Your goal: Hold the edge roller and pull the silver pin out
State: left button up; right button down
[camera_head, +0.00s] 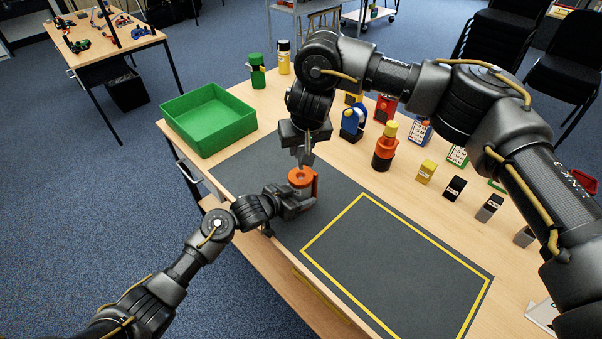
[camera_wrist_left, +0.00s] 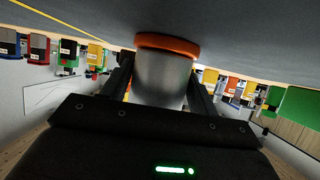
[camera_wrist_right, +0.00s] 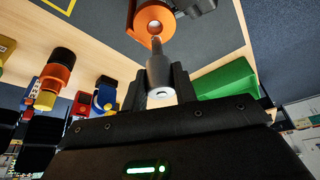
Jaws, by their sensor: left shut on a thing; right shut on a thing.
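The edge roller (camera_head: 300,177) stands on the dark mat, its orange top showing. My left gripper (camera_head: 293,201) is shut around it from the side. In the left wrist view its grey body (camera_wrist_left: 162,80) sits between the fingers, with an orange rim beyond. My right gripper (camera_head: 305,158) is above the roller, pointing down. In the right wrist view it is shut on the silver pin (camera_wrist_right: 159,68), a grey cylinder with a thinner tip. The tip lines up near the hole of the orange ring (camera_wrist_right: 154,17); I cannot tell whether any of it is inside.
A green tray (camera_head: 209,121) stands at the back left. An orange and black bottle (camera_head: 385,148), a yellow block (camera_head: 425,172) and several other items line the right side. The yellow-outlined area (camera_head: 395,265) of the mat is clear. My right arm crosses above the items.

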jog(key=shift+r, duration=1.4)
pick_arm(q)
jog(key=o, duration=1.2)
jog(key=p+v, duration=0.3)
jog(key=shift+r, duration=0.15)
pick_arm(e)
notch_tip(320, 180, up, 3)
jog(key=shift+r, duration=0.15)
pick_arm(q)
jog(key=shift+p+v, duration=2.3)
jog(key=shift+v, duration=0.05)
pick_arm(e)
jog(key=shift+r, duration=2.15)
pick_arm(q)
jog(key=shift+s+a+r+p, duration=0.15)
jog(key=shift+s+a+p, duration=0.3)
pick_arm(e)
jog(key=shift+r, duration=0.45)
